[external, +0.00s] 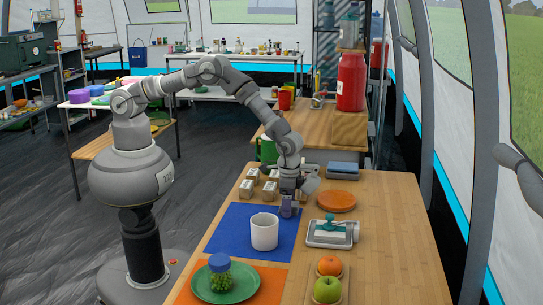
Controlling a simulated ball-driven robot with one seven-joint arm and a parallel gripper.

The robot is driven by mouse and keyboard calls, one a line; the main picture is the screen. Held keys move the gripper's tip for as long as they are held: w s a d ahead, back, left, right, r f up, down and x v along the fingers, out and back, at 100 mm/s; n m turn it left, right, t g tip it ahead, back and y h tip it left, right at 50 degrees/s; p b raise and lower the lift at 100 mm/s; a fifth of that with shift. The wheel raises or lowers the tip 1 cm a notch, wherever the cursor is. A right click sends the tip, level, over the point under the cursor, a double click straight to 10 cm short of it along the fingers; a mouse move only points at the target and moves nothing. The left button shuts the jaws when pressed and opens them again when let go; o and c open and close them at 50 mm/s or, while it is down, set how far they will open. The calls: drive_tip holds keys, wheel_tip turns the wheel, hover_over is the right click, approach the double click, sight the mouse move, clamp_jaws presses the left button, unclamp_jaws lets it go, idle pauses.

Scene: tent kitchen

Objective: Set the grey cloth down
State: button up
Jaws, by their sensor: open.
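A flat grey-blue folded piece (342,169), which looks like the grey cloth, lies near the far edge of the wooden table (392,235). My gripper (289,211) points down over the right far part of the blue mat (236,234), nearer the camera and left of that piece. It is apart from the cloth and open. Its fingers are small here, and a small purplish shape shows at them; I cannot tell whether this is part of the gripper. A white mug (264,231) stands on the mat just in front of my gripper.
Several small boxes (248,188) stand left of my gripper. An orange-brown disc (336,200) and a tray with a teal-handled tool (332,232) lie to its right. A green plate with a jar (219,277) and fruit (327,289) are nearer the camera. The table's right side is clear.

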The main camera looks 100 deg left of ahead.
wheel_tip(320, 180, up, 12)
drive_tip(key=p, duration=0.4)
drive_tip(key=shift+r, duration=0.1)
drive_tip(key=w+a+r+t, duration=0.1)
drive_tip(key=a+r+t, duration=0.15)
drive_tip(key=r, duration=1.45)
drive_tip(key=w+a+r+t, duration=0.15)
drive_tip(key=r+t, duration=0.25)
drive_tip(key=r, duration=1.3)
drive_tip(key=s+a+r+t, duration=0.2)
drive_tip(key=s+r, duration=0.5)
drive_tip(key=r, duration=0.4)
drive_tip(key=s+a+r+t, duration=0.2)
drive_tip(key=s+r+t, duration=0.2)
drive_tip(key=s+r, duration=0.3)
drive_tip(key=s+a+r+t, duration=0.2)
drive_tip(key=s+r, duration=0.5)
drive_tip(key=r, duration=0.9)
drive_tip(key=shift+s+r+t, duration=0.2)
drive_tip(key=shift+s+t, duration=0.05)
drive_tip(key=shift+t, duration=0.2)
